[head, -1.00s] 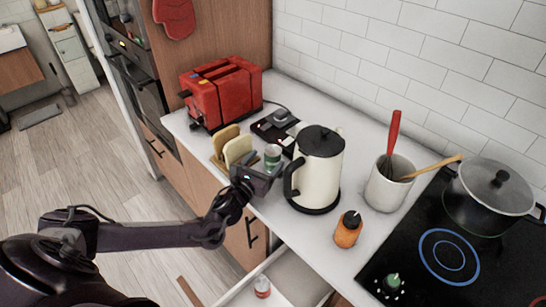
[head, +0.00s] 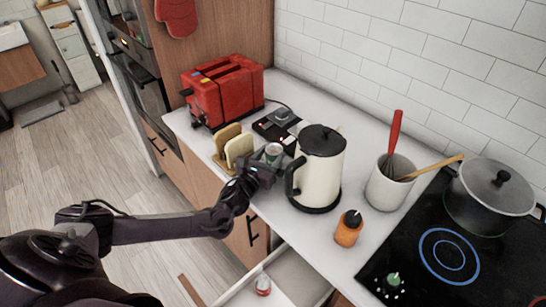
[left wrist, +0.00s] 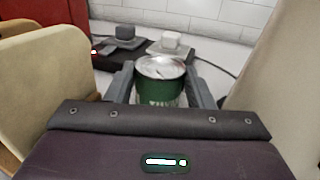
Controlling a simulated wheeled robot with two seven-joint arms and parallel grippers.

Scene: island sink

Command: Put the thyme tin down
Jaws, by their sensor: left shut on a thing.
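The thyme tin (head: 273,151) is a small green tin with a silvery lid. It also shows in the left wrist view (left wrist: 160,84), upright between the two grey fingers. My left gripper (head: 270,160) is shut on it, between the bread slices and the kettle at the counter's front part. The tin's base is hidden by the gripper, so I cannot tell whether it touches the counter. My right gripper is not in view.
The cream kettle (head: 318,170) stands close on the right and the bread slices (head: 238,148) close on the left. A black tray with small items (head: 278,124) and the red toaster (head: 224,92) lie behind. An open drawer (head: 285,283) with a tin is below.

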